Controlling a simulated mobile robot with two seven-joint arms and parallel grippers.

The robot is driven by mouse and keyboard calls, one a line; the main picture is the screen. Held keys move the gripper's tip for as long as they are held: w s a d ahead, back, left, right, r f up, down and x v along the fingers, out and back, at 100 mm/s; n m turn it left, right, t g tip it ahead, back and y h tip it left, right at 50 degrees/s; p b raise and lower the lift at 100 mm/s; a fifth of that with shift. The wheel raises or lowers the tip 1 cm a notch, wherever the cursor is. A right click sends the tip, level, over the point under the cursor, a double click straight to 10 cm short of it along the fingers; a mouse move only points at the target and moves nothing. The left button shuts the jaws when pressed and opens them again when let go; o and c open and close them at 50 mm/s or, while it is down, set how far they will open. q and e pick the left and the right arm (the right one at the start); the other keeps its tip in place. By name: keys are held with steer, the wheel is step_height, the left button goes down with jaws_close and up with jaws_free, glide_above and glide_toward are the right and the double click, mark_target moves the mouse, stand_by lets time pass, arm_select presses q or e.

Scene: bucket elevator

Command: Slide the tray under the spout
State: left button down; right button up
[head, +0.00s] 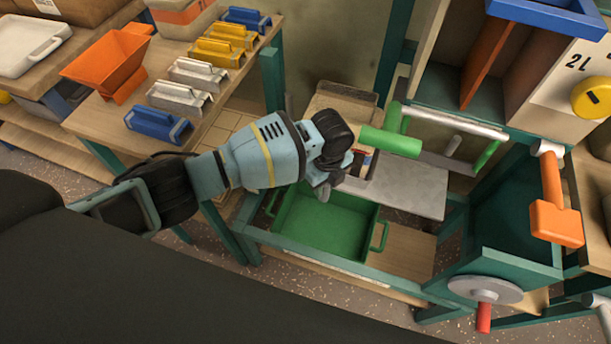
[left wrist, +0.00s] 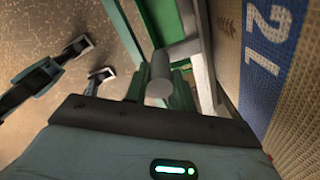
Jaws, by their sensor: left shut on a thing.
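The green tray (head: 322,225) is an open rectangular box with a looped handle on its right side and another on its left. It sits low in the teal frame, and its far edge is partly covered by my gripper. My left gripper (head: 333,172) is above the tray's far side, by a thick green cylindrical handle (head: 392,142) that sticks out to its right. I cannot make out a spout for certain.
An orange lever (head: 556,222) and a round grey plate with a red grip (head: 485,290) are at right. The board (head: 405,250) right of the tray is bare.

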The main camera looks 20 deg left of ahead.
arm_select(q)
steer(key=d, duration=0.8)
steer(key=shift+s+b, duration=0.15)
steer(key=shift+b, duration=0.3)
steer(key=c, duration=1.2)
jaws_free()
steer(key=shift+o, duration=0.2)
steer(key=shift+a, duration=0.15)
